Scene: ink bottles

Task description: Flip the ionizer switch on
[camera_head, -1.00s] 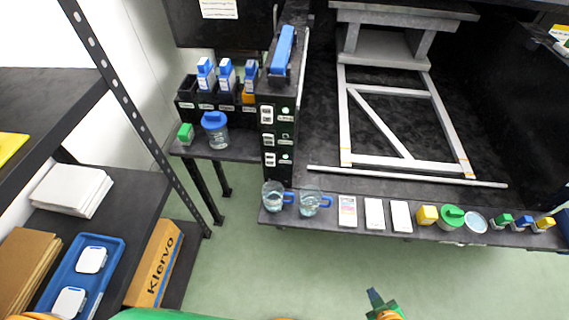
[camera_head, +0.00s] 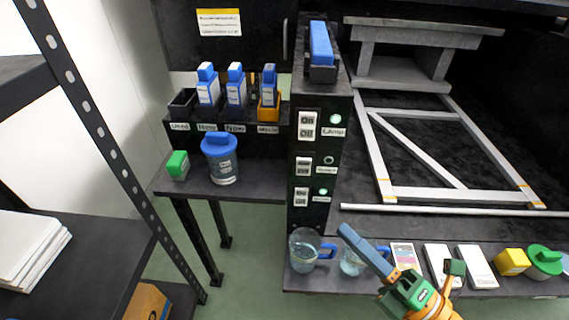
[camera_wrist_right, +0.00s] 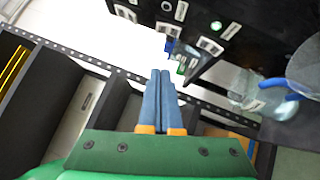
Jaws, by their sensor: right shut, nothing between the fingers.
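A black control panel (camera_head: 318,150) stands between the shelf and the work area and carries three white switches in a column. The top switch (camera_head: 307,125) is labelled Lamp, with a lit green light. The middle switch (camera_head: 303,164) has a dark, unlit round light. The bottom switch (camera_head: 301,195) has a lit green light. The two lower labels are too small to read surely. My right gripper (camera_head: 345,231) is shut and empty, its blue fingers pointing up-left, below and right of the panel. In the right wrist view, the shut fingertips (camera_wrist_right: 160,75) are apart from the panel (camera_wrist_right: 240,12). My left gripper is out of view.
Two glass beakers with blue handles, one (camera_head: 305,250) below the panel and one (camera_head: 356,260) partly behind my right gripper, stand on the front ledge. A blue-lidded jar (camera_head: 221,165) and a green block (camera_head: 178,165) sit on the left shelf. White boxes (camera_head: 440,264) line the ledge.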

